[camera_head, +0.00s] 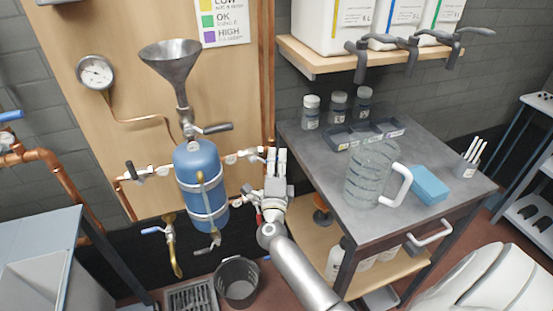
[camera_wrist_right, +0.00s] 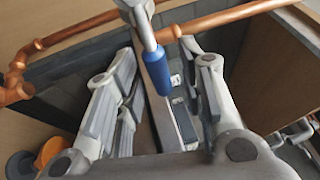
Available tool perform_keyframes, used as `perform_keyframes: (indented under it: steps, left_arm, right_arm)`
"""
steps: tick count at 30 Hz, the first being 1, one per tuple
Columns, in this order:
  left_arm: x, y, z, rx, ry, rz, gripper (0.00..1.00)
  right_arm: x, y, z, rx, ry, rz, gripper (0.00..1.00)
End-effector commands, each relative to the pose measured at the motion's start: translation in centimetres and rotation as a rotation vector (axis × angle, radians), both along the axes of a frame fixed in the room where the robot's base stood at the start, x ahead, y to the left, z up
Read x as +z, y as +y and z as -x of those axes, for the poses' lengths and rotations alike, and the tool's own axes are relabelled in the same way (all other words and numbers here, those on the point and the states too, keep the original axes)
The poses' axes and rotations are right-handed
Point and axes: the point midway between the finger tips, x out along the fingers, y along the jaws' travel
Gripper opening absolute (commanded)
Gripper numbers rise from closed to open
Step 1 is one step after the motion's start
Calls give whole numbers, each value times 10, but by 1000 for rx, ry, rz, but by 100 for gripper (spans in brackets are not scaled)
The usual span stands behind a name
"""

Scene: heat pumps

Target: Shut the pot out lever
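The blue pot (camera_head: 202,185) hangs on the wooden board below a metal funnel (camera_head: 172,62), with a pipe and valves on both sides. My right gripper (camera_head: 276,162) is at the right end of this pipe, beside the right-hand valve (camera_head: 242,156). In the right wrist view my right gripper (camera_wrist_right: 158,95) is open, its fingers apart. A lever with a blue sleeve (camera_wrist_right: 156,70) shows between the fingers, with no clear contact. Which lever is the pot out lever is not marked, and the gripper partly hides this area in the head view. My left gripper is not in view.
Copper pipes (camera_wrist_right: 200,22) run close past the fingers. A metal table (camera_head: 320,170) with a glass jug (camera_head: 370,175) and a blue sponge (camera_head: 429,184) stands to the right. A black bucket (camera_head: 238,281) and a floor drain (camera_head: 190,297) are below the pot.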

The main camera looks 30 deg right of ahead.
Motion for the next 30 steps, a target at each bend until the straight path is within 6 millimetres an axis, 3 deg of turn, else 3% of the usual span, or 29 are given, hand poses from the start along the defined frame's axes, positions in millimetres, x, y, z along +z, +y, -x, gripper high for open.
perform_keyframes:
  steps: [11,20,30]
  left_arm:
    - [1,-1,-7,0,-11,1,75]
    - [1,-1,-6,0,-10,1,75]
    - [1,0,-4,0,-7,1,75]
  right_arm:
    - [1,-5,-7,0,0,-1,36]
    - [1,-5,-7,0,1,-1,2]
    - [1,-6,-6,0,1,-2,0]
